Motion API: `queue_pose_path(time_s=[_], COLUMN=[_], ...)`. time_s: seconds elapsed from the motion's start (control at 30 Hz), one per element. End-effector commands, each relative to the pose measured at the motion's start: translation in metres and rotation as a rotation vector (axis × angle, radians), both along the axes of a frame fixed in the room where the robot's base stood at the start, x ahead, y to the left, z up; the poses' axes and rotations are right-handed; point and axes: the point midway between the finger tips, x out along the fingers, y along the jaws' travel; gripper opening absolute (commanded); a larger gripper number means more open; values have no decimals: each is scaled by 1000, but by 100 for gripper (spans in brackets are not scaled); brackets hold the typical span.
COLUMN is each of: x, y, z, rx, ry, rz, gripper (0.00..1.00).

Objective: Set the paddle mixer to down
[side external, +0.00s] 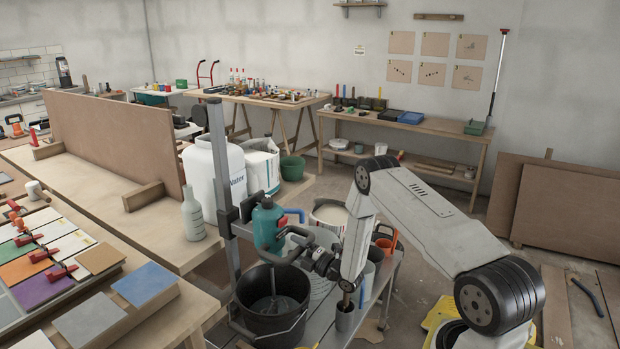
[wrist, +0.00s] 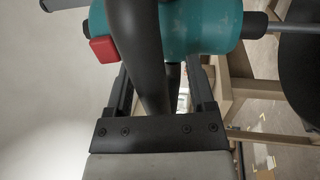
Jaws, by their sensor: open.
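The paddle mixer (side external: 268,226) has a teal motor body and hangs on a grey upright stand (side external: 220,165). Its lower part reaches down over the black bucket (side external: 247,318); how deep the paddle sits is hard to tell. In the wrist view the teal body (wrist: 205,25) fills the top, with a red switch (wrist: 103,49) at its left. My gripper (side external: 298,248) is at the mixer's right side. In the wrist view, the fingers of my gripper (wrist: 160,80) stand apart on either side of the mixer's black curved handle (wrist: 136,50), not visibly closed on it. The fingertips are partly hidden.
A white water container (side external: 212,180) and a grey bottle (side external: 193,215) stand on the table left of the stand. A white bucket (side external: 328,213) and several cups are behind my arm. Tiles with red clamps lie at the far left.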

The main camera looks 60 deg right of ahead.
Motion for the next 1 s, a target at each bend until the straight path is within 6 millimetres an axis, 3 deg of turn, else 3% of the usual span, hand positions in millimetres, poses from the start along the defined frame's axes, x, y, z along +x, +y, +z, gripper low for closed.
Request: queue_pose_path(time_s=[0.6, 1.0], x=[-65, -75], y=[-1, 0], z=[-14, -15], rx=[2, 1], ry=[4, 3], rz=[-4, -1], gripper=[70, 70])
